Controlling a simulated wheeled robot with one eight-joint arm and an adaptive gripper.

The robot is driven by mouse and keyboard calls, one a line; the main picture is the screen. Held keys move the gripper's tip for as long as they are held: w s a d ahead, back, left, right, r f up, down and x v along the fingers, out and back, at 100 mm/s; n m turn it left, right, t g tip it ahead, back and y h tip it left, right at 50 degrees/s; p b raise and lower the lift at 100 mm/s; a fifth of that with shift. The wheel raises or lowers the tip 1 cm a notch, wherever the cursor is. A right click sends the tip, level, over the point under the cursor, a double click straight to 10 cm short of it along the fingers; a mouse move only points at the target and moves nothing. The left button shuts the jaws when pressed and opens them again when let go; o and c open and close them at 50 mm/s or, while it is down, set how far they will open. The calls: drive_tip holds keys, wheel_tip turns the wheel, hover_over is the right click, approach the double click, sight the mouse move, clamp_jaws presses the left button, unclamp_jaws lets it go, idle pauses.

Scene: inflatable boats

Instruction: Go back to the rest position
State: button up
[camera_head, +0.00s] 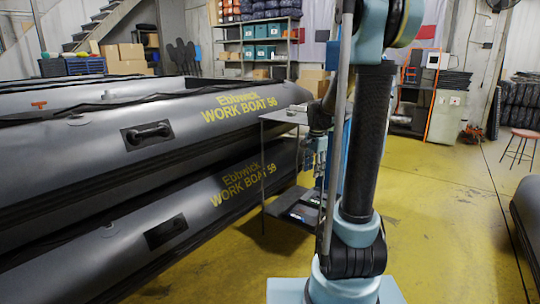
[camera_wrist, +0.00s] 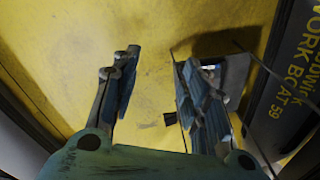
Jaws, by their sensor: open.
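My gripper (camera_wrist: 158,95) is open in the wrist view, its two fingers wide apart with nothing between them. It hangs over the yellow floor (camera_wrist: 150,30). In the head view my arm stands upright right of the middle and hides part of the room. My gripper shows only partly there, left of the arm and close to a small metal table (camera_head: 290,117).
Stacked grey inflatable boats (camera_head: 165,135) fill the left; one boat side (camera_wrist: 290,85) shows right of my gripper. The small table stands beside the boats. A stool (camera_head: 522,148) and another dark boat (camera_head: 527,215) are at the right. Yellow floor (camera_head: 440,220) between is clear.

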drive_tip(key=s+r+n, duration=0.2)
drive_tip(key=s+n, duration=0.4)
drive_tip(key=s, duration=1.1)
drive_tip(key=s+f+n, duration=0.2)
drive_tip(key=s+f, duration=0.1)
drive_tip(key=s, duration=0.4)
drive_tip(key=s+f+n+t, duration=0.1)
drive_tip(key=s+f+n, duration=0.2)
drive_tip(key=s, duration=0.4)
drive_tip(key=shift+d+f+n, duration=0.3)
drive_tip(key=shift+d+f, duration=0.05)
drive_tip(key=shift+d, duration=0.1)
